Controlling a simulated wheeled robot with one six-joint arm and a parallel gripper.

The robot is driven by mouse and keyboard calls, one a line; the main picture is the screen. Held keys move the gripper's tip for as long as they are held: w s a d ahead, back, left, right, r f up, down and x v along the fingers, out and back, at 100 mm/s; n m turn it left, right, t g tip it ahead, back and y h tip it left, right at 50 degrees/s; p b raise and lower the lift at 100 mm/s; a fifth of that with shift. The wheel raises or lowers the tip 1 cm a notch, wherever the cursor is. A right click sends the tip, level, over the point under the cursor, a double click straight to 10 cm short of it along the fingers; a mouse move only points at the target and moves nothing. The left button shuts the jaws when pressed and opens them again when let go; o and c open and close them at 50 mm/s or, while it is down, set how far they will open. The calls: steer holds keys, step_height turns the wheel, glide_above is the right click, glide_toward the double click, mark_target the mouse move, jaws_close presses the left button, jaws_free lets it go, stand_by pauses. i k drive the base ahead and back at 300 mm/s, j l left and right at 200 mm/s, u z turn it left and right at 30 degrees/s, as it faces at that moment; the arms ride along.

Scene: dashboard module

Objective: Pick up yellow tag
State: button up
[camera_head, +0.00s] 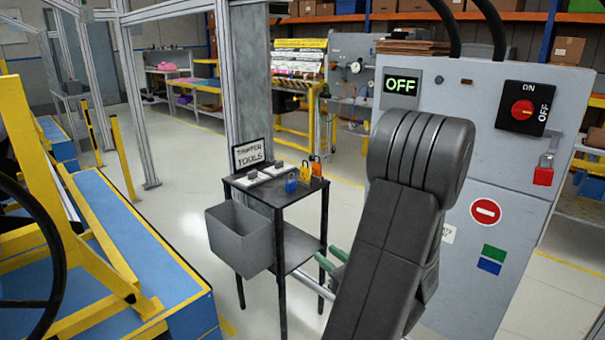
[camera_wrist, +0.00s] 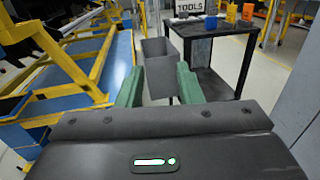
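A yellow tag (camera_head: 316,167) stands near the right back edge of the small black table (camera_head: 284,195). An orange item sits close beside it; the two are small and hard to tell apart. In the wrist view, the yellow and orange pieces (camera_wrist: 232,13) show at the top right, on the tabletop (camera_wrist: 215,28). My gripper (camera_wrist: 158,72) has its two green fingers apart with nothing between them. In the head view, the green fingers show partly behind my dark arm, lower than the tabletop and right of the table.
A blue item (camera_head: 291,185) and a tools sign (camera_head: 251,154) are on the table. A grey bin (camera_head: 240,238) hangs at its left side and lies ahead of my fingers. A grey panel (camera_head: 465,130) with an OFF display stands right. A blue-yellow platform (camera_head: 140,240) is left.

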mark_target(305, 173)
steer(key=i+l+u, duration=0.2)
steer(key=i+l, duration=0.2)
steer(key=i, duration=0.3)
steer(key=i+l+u, duration=0.15)
steer(key=i+l, duration=0.3)
steer(key=i, duration=0.2)
